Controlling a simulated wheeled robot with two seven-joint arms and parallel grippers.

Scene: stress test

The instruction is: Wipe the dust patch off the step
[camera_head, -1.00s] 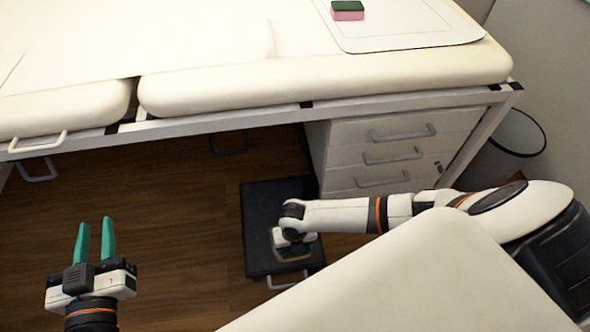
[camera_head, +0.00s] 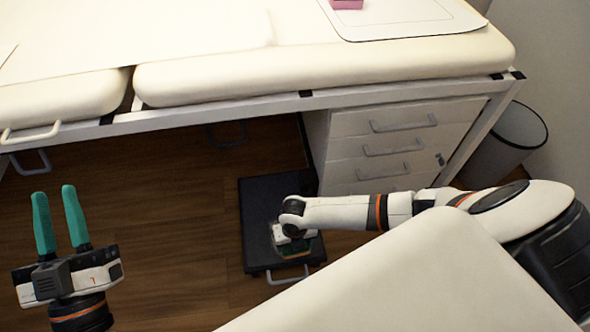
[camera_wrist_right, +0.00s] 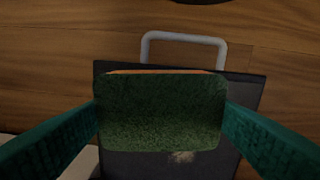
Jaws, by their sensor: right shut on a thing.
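The black step (camera_head: 258,195) stands on the floor below the couch, with a grey loop handle at its front edge; the step also shows in the wrist view (camera_wrist_right: 245,95). My right gripper (camera_head: 294,244) is low over the front part of the step, shut on a sponge (camera_wrist_right: 162,112) with a dark green upper face and an orange edge. I cannot tell whether the sponge touches the step. A small tan dust patch (camera_wrist_right: 182,157) shows on the step just beyond the sponge's lower edge in the wrist view. My left gripper (camera_head: 56,192) is open and empty at the left.
A padded cream couch (camera_head: 330,72) spans the back, with a pink sponge (camera_head: 347,4) on it. A white drawer unit (camera_head: 345,150) stands right behind the step, and a bin (camera_head: 510,138) at the right. A pale surface (camera_head: 420,280) fills the front right. Wooden floor left of the step is clear.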

